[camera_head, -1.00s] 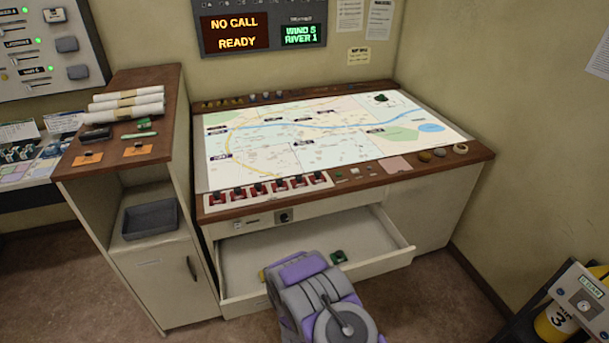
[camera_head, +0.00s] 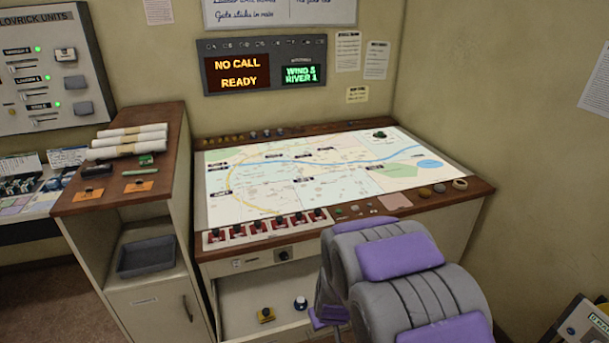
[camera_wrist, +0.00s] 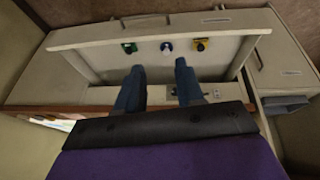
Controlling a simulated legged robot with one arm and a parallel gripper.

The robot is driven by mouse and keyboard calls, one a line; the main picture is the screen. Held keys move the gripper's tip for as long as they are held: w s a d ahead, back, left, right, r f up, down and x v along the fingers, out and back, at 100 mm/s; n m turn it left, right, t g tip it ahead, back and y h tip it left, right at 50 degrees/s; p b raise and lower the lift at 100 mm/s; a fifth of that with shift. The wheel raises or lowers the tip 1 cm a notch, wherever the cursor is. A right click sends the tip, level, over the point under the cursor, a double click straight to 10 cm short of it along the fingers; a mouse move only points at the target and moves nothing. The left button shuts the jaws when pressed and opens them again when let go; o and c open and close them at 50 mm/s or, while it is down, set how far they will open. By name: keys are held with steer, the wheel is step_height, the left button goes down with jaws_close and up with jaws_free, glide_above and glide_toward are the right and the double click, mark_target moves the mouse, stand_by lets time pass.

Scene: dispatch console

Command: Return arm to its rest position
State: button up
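My arm (camera_head: 400,265), grey with purple pads, is folded up in front of the console's right side in the head view. My gripper (camera_wrist: 156,70) shows in the wrist view with two blue-grey fingers spread apart and nothing between them. Beyond the fingertips is the open drawer (camera_wrist: 100,67). In it stand a green item (camera_wrist: 129,47), a white-and-blue item (camera_wrist: 167,46) and a yellow item (camera_wrist: 201,44), apart from the fingers. The head view shows the yellow item (camera_head: 266,315) and the white-and-blue item (camera_head: 300,303); my arm hides the green one.
The map desk (camera_head: 475,188) has a row of red switches (camera_head: 268,227) along its front. A cabinet (camera_head: 150,300) with a grey tray (camera_head: 147,256) stands to the left. A yellow-and-black object (camera_head: 580,325) is at the lower right.

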steer(key=s+d+r+m+g, duration=0.1)
steer(key=s+d+r+g, duration=0.1)
steer(key=s+r, duration=0.4)
steer(key=s+d+r+m+g, duration=0.2)
steer(key=s+r, duration=0.5)
steer(key=s, duration=0.9)
steer(key=s+d+r+m+g, duration=0.1)
steer(key=s+d+r, duration=0.3)
steer(key=s, duration=0.7)
step_height(320, 180, up, 3)
steer(key=shift+s+d+f+g, duration=0.1)
steer(key=shift+s+d+g, duration=0.1)
steer(key=shift+g, duration=0.4)
